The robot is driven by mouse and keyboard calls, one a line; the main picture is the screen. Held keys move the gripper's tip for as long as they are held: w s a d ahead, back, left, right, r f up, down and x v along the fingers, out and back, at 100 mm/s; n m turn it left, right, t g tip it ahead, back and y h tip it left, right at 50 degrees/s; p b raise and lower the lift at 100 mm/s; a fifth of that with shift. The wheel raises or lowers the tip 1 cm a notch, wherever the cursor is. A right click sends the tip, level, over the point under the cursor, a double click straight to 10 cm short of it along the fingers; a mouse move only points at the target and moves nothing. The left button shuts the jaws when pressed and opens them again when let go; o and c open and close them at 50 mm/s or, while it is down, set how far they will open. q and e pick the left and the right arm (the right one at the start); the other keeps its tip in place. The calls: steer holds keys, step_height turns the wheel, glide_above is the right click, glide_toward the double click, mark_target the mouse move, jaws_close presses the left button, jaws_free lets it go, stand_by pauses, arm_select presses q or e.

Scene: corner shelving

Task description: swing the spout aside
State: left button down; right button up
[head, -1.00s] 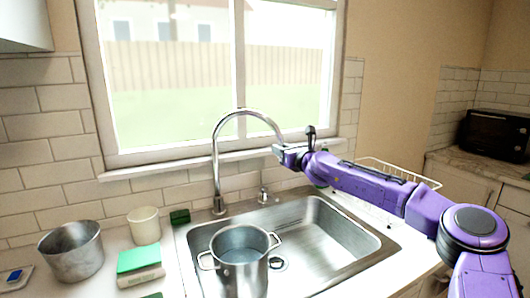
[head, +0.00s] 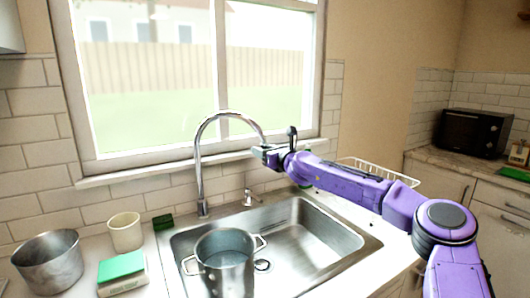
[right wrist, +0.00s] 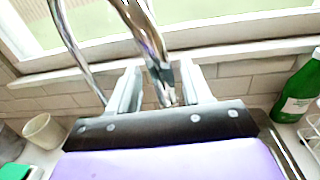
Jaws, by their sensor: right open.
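The chrome gooseneck faucet spout (head: 199,165) rises behind the sink and arches forward and right over the basin. My right gripper (head: 263,152) is at the spout's hanging end. In the right wrist view the spout's lower end (right wrist: 163,78) lies between the two fingers of my right gripper (right wrist: 162,88), which is open around it. I cannot tell whether either finger touches the metal. My left gripper is in neither view.
A two-handled steel pot (head: 226,265) stands in the left of the sink (head: 325,240). A green bottle (right wrist: 298,92) stands right of the gripper. A white rack (head: 380,171) is behind my arm.

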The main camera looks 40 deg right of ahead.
steer(key=s+p, duration=0.2)
steer(key=s, duration=0.8)
steer(key=shift+s+a, duration=0.2)
steer(key=shift+a, duration=0.05)
